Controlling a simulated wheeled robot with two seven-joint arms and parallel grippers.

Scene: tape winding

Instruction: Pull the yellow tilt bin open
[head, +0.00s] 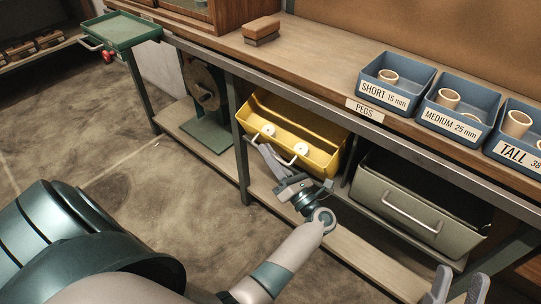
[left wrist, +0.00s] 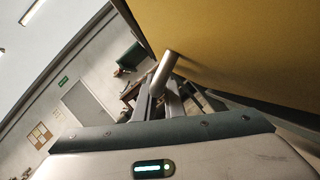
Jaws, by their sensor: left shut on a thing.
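The yellow tilt bin (head: 318,157) hangs under the workbench in the head view, its top tipped outward and open. Two white rolls (head: 301,148) show inside it. My left gripper (head: 268,156) is at the bin's front, shut on its metal bar handle (head: 291,161). In the left wrist view the handle (left wrist: 165,70) runs between my fingers (left wrist: 157,98), and the yellow front (left wrist: 235,45) fills the upper right. My right gripper (head: 458,287) is at the lower right edge of the head view, fingers apart and empty, away from the bin.
A grey-green bin (head: 420,205) with a bar handle sits right of the yellow one. A bench leg (head: 240,145) stands just left of it. Blue peg trays (head: 397,80) and a brown block (head: 262,29) are on the benchtop (head: 310,62). The floor (head: 140,150) in front is clear.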

